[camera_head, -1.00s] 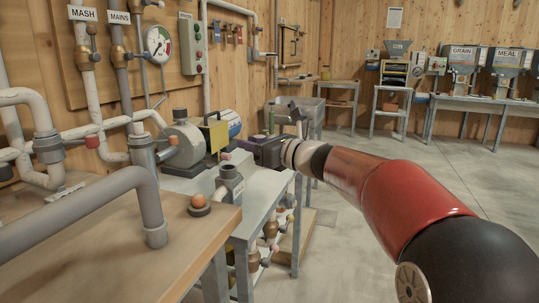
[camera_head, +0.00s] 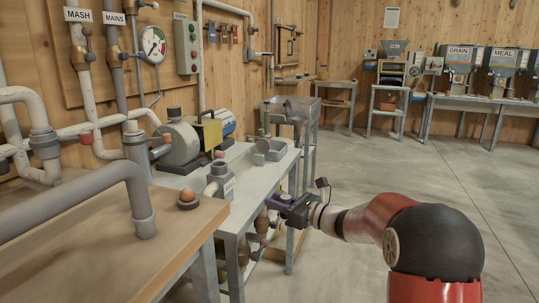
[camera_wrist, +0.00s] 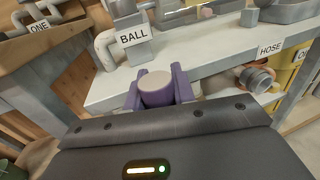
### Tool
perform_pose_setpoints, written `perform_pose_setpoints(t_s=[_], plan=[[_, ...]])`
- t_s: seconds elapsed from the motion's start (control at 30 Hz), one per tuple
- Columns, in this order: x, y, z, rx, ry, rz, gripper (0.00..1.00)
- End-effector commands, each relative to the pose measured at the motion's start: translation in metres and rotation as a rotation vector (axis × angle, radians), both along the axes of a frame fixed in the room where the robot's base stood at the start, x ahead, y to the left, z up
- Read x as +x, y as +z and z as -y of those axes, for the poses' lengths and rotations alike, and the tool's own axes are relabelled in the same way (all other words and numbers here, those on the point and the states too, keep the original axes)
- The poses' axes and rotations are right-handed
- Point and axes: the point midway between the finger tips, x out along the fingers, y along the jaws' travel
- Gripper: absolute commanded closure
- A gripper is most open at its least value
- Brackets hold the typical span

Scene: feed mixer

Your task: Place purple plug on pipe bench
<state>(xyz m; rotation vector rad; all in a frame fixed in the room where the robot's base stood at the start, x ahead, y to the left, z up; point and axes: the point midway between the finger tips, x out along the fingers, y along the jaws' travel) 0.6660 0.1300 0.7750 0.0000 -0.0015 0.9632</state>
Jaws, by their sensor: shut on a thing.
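The purple plug (camera_wrist: 155,90), with a pale round top, sits between the purple fingers of my gripper in the wrist view. My gripper (camera_head: 283,201) is shut on it. In the head view, the gripper is in front of the grey bench's long edge, apart from the bench top, and the plug is small there. The grey bench (camera_head: 256,182) has a grey pipe fitting labelled BALL (camera_wrist: 128,40) near its edge. A wooden bench (camera_head: 120,235) carrying large grey pipes (camera_head: 80,205) stands at the near left; I cannot tell which bench is the pipe bench.
A pump (camera_head: 178,142) and a small grey block (camera_head: 268,150) stand on the grey bench. An orange ball on a dark base (camera_head: 187,198) sits at the wooden bench's corner. Open floor (camera_head: 400,170) lies to the right.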

Motion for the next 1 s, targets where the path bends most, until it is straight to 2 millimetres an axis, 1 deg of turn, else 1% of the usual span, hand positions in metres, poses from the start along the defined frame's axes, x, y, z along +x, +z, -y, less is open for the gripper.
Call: perform_pose_setpoints(t_s=[0.03,0.07,0.1,0.17,0.2,0.27,0.3,0.4,0.5,0.6,0.7,0.8,1.0], plan=[[0.000,-0.032,0.014,0.004,0.003,-0.016,1.00],[-0.002,-0.049,0.021,0.004,0.008,-0.017,1.00],[-0.005,-0.071,0.031,0.004,0.017,-0.016,1.00],[-0.012,-0.103,0.045,0.007,0.028,-0.015,1.00],[-0.018,-0.124,0.054,0.007,0.035,-0.016,1.00],[-0.030,-0.155,0.068,0.007,0.042,-0.016,1.00],[-0.039,-0.175,0.076,0.007,0.046,-0.015,1.00],[-0.064,-0.219,0.096,0.007,0.046,-0.014,1.00],[-0.090,-0.253,0.111,0.006,0.035,-0.012,1.00],[-0.111,-0.277,0.121,0.005,0.015,-0.009,1.00],[-0.126,-0.290,0.127,0.003,-0.001,-0.005,1.00],[-0.133,-0.296,0.130,0.002,-0.013,-0.001,1.00],[-0.134,-0.297,0.129,0.000,-0.013,0.002,1.00]])
